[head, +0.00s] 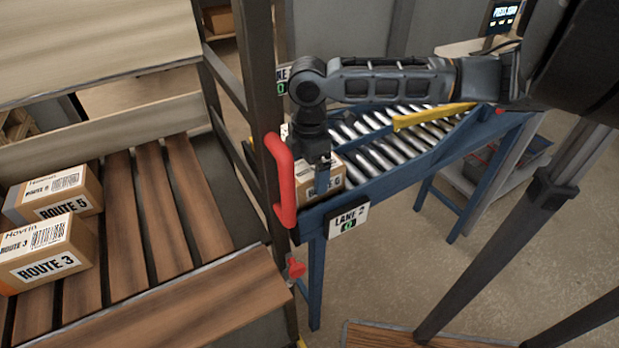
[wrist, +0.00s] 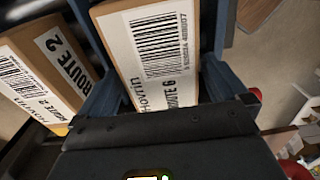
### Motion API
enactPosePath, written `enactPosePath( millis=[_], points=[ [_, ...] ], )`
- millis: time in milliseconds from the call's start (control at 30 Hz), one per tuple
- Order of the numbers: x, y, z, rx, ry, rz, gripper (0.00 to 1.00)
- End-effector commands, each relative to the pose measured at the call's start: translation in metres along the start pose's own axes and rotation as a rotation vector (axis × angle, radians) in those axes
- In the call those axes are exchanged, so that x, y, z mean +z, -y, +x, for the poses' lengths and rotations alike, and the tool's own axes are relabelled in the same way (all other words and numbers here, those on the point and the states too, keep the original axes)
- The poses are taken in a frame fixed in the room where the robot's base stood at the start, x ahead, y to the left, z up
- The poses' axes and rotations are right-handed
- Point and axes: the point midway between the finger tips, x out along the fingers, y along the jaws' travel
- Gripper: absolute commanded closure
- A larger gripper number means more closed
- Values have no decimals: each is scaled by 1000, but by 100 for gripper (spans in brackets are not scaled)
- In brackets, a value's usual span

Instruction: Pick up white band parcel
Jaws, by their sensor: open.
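A brown cardboard parcel marked Route 6 (head: 334,172) lies at the near end of the blue roller lane marked Lane 2. Its label side with a barcode fills the middle of the wrist view (wrist: 150,55). I cannot make out a white band for certain beyond its white label. My gripper (head: 320,178) points down over this parcel and hides part of it in the head view. The jaws are open, with dark blue parts on both sides of the parcel in the wrist view. I cannot tell whether they touch it.
A Route 2 parcel (wrist: 45,65) sits close by on the left in the wrist view. A red handle (head: 280,180) on a dark post stands just left of my gripper. Parcels marked Route 5 (head: 62,192) and Route 3 (head: 45,250) lie on a slatted wooden rack.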

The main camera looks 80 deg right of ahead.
Motion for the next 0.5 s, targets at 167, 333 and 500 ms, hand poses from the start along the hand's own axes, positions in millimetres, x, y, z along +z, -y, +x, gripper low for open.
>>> enactPosePath(
  millis=[167, 333, 500],
  points=[
    [2, 1, 24, -1, 1, 2, 0],
    [2, 1, 31, 0, 0, 0, 0],
    [2, 1, 31, 0, 0, 0, 0]
  ],
)
